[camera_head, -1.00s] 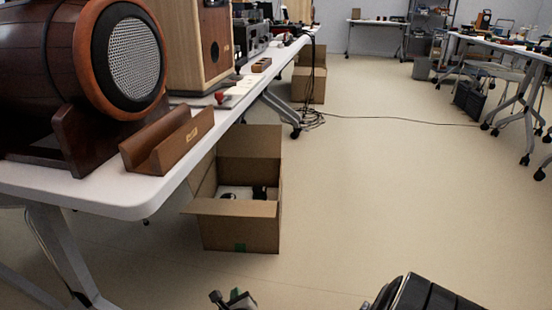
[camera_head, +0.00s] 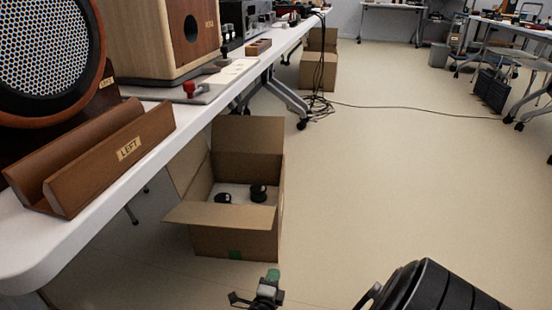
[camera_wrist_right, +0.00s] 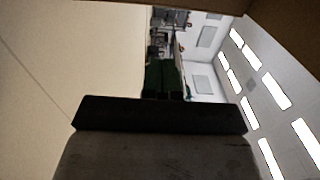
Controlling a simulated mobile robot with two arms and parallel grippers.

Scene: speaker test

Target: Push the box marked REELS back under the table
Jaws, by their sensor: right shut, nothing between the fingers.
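An open cardboard box (camera_head: 235,243) stands on the floor beside the white table (camera_head: 52,245), partly out past its edge. Its flaps are spread, and black round items (camera_head: 258,193) lie inside on a pale layer. A green mark shows low on its front; I cannot read REELS on it. My right gripper (camera_head: 272,276) is low in front of the box, shut and empty. Whether it touches the box I cannot tell. In the right wrist view its dark green fingers (camera_wrist_right: 164,80) are together, with a brown surface (camera_wrist_right: 290,15) across the top corner. My left gripper is out of view.
On the table are a wooden cradle marked LEFT (camera_head: 130,150), a large round speaker (camera_head: 45,45) and a wooden speaker (camera_head: 160,40). Further back are cartons (camera_head: 318,72), a table leg (camera_head: 290,103) and hanging cables (camera_head: 318,100).

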